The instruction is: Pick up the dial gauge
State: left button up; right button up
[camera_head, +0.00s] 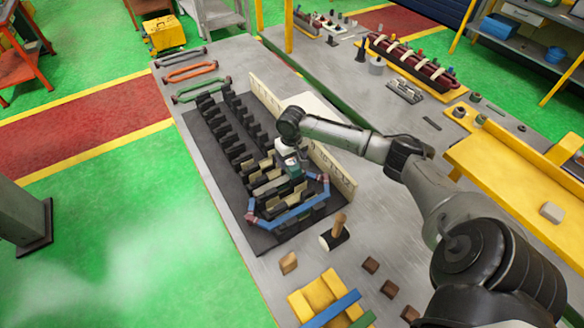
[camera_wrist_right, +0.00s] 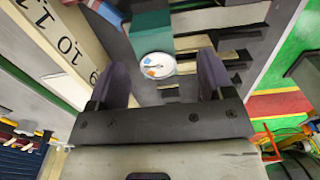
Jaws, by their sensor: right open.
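The dial gauge (camera_wrist_right: 157,65) shows in the right wrist view as a round white face with orange and blue marks, against a green block (camera_wrist_right: 152,33). In the head view the green block (camera_head: 294,171) sits among the dark slotted rows, and the gauge is mostly hidden by my right gripper. My right gripper (camera_wrist_right: 163,78) is open, with a dark finger on each side of the gauge face in the wrist view. I see no contact, and cannot tell how far the fingertips are from it. My left gripper is not in view.
The slotted stator (camera_head: 235,135) stands on a dark mat with a blue coil (camera_head: 293,215) at its near end. A cream numbered strip (camera_head: 335,170) runs along its right side. A mallet (camera_head: 335,233) and wooden blocks (camera_head: 288,262) lie nearby. Bare grey table lies right of the mallet.

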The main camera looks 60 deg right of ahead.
aim_at(294, 165)
jog(key=shift+s+d+f, duration=0.1)
jog(key=shift+s+f, duration=0.05)
jog(key=shift+f, duration=1.05)
jog(key=shift+s+f, duration=0.15)
jog(key=shift+f, duration=1.45)
jog(key=c, duration=1)
